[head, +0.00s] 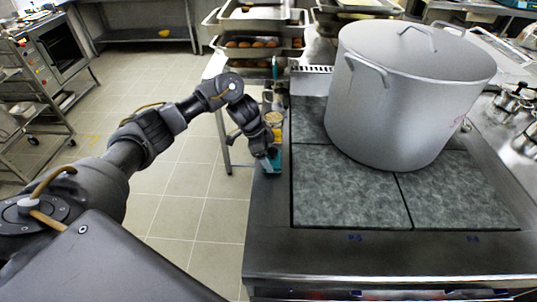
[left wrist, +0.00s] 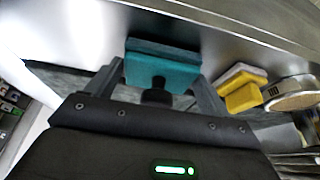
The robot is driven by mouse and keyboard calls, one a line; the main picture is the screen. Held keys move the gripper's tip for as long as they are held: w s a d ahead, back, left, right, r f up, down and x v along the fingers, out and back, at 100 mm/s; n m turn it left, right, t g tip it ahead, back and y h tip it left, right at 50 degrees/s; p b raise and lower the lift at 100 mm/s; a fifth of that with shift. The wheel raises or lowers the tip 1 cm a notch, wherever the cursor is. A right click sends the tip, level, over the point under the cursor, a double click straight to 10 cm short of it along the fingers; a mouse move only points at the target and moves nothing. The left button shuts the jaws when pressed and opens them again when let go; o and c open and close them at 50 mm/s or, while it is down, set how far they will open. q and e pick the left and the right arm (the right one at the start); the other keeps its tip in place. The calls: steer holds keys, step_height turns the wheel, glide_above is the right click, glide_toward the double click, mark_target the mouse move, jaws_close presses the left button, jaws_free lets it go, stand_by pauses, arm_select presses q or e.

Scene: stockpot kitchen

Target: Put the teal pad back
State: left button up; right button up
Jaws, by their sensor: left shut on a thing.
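The teal pad (left wrist: 160,72) is between the fingers of my left gripper (left wrist: 165,85) in the left wrist view, and the gripper is shut on it. The pad has a darker layer along one edge and a dark knob-like part on the near side. In the head view the teal pad (head: 273,161) shows at the left edge of the steel counter, below my left gripper (head: 271,152). I cannot tell whether the pad touches the counter. My right gripper is not in view.
A large lidded stockpot (head: 405,100) stands on the dark stove plates (head: 350,190). A yellow pad (left wrist: 241,92) lies right of the teal one in the left wrist view. Trays of rolls (head: 250,45) stand behind. The tiled floor (head: 180,190) at left is free.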

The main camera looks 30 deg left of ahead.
arm_select(q)
steer(key=shift+f, duration=0.1)
steer(key=o, duration=1.1)
steer(key=shift+f, duration=0.1)
steer(key=shift+o, duration=0.2)
steer(key=shift+r, duration=0.2)
steer(key=v, duration=1.2)
steer(key=shift+p, duration=0.4)
